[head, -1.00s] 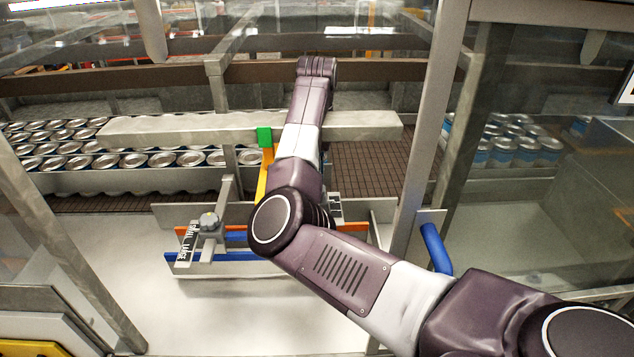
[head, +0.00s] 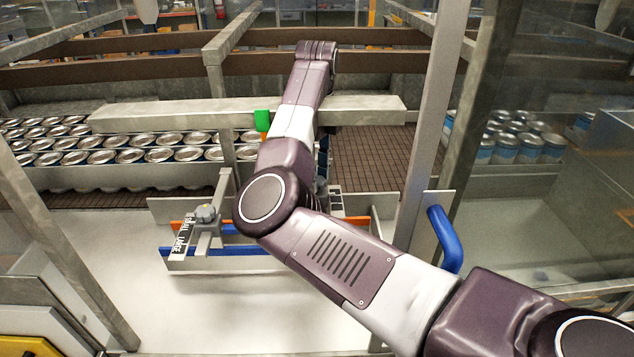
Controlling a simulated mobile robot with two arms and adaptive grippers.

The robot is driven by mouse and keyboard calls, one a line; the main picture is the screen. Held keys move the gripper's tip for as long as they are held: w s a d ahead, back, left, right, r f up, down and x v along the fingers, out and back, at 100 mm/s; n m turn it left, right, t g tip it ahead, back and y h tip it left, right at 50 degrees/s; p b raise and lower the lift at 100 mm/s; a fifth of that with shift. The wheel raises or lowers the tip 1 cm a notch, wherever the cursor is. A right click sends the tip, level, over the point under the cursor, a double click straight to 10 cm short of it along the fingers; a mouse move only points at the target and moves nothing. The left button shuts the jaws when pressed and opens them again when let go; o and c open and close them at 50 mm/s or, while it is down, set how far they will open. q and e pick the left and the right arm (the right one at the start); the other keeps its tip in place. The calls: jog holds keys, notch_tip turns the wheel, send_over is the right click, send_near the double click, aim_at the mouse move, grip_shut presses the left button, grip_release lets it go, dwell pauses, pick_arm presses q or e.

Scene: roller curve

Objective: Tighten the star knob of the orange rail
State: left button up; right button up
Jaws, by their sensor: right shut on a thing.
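A grey star knob (head: 206,213) sits on a bracket left of my right arm, beside a plate marked SMALL and LARGE (head: 184,236). The orange rail (head: 186,224) shows left of my elbow, and an orange piece shows right of it. A blue rail (head: 255,251) runs below, nearer to me. My right arm reaches over the rails and hides their middle. My right gripper is mostly hidden; dark parts (head: 335,203) show beside the arm, and I cannot tell if they belong to it. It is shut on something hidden. No gripper touches the visible knob. My left gripper is not in view.
A grey beam (head: 160,115) crosses behind, with a green-topped part (head: 262,121) against it. Rows of cans (head: 130,150) stand at the left and more cans (head: 515,145) at the right. Metal posts (head: 437,120) and a blue handle (head: 446,240) stand right of the rails.

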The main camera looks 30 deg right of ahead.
jog(key=m+b, duration=0.1)
jog(key=m, duration=0.1)
jog(key=shift+m+b, duration=0.35)
jog(key=shift+m, duration=0.05)
jog(key=m+b, duration=0.1)
jog(key=m, duration=0.1)
jog(key=shift+w+r+m, duration=0.1)
jog(key=shift+m, duration=0.3)
jog(key=m+b, duration=0.1)
jog(key=m, duration=0.4)
jog(key=shift+r+b, duration=0.1)
jog(key=shift+b, duration=0.25)
jog(key=m, duration=1.1)
jog(key=shift+r+m, duration=0.1)
jog(key=shift+m, duration=0.2)
